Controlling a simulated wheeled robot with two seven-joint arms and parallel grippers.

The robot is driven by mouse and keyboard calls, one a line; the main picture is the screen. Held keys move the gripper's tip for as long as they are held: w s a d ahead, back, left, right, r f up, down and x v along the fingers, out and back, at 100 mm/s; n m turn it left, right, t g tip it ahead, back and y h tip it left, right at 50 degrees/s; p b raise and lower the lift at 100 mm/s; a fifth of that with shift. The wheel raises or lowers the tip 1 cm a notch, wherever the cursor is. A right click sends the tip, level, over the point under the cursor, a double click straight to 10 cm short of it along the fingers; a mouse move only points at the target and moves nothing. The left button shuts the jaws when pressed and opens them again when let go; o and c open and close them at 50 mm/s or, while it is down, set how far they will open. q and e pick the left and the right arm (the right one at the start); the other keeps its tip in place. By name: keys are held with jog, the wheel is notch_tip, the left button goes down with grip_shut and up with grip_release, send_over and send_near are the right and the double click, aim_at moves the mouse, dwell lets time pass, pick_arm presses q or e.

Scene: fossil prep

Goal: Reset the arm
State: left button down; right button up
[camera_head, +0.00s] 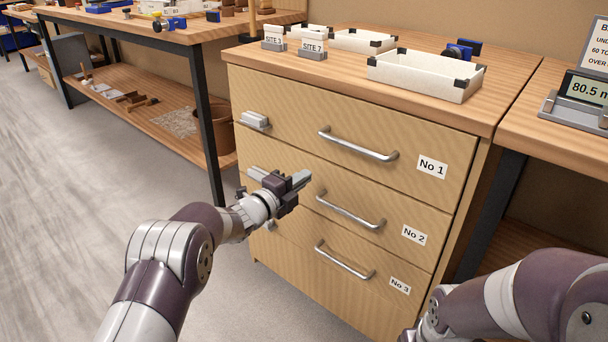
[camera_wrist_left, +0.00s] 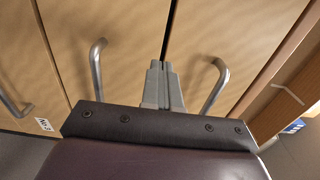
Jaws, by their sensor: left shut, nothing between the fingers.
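My left gripper (camera_head: 301,179) is shut and empty in front of the wooden drawer cabinet, left of the handle of drawer No 2 (camera_head: 350,210). In the left wrist view the shut fingers (camera_wrist_left: 162,68) point at the drawer fronts, between two metal handles (camera_wrist_left: 97,68) and apart from both. My right arm (camera_head: 520,300) comes in at the lower right of the head view. Its gripper is not visible there.
The cabinet has drawers labelled No 1 (camera_head: 432,167), No 2 and No 3 (camera_head: 399,285), all looking closed. White trays (camera_head: 420,80) and site signs (camera_head: 312,48) stand on top. A workbench (camera_head: 160,38) is at the left, a display (camera_head: 588,90) at the right. Open floor (camera_head: 60,190) lies at left.

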pick_arm(q)
jog(key=s+a+f+n+g+y+p, duration=0.3)
jog(key=s+a+f+n+g+y, duration=0.2)
jog(key=s+a+f+n+y, duration=0.65)
jog(key=s+a+r+n+g+p, duration=0.15)
jog(key=s+n+g, duration=0.4)
jog(key=s, duration=0.85)
jog(key=s+a+r+n+g, duration=0.2)
jog(key=s+n+g, duration=0.1)
jog(key=s+n, duration=0.8)
notch_tip(320, 180, up, 40)
jog(key=s+m+p, duration=0.2)
jog(key=p, duration=3.6)
jog(key=shift+d+f+m+t, duration=0.15)
jog(key=shift+d+m+t, duration=0.05)
jog(key=shift+m+t, duration=0.15)
jog(key=shift+h, duration=0.25)
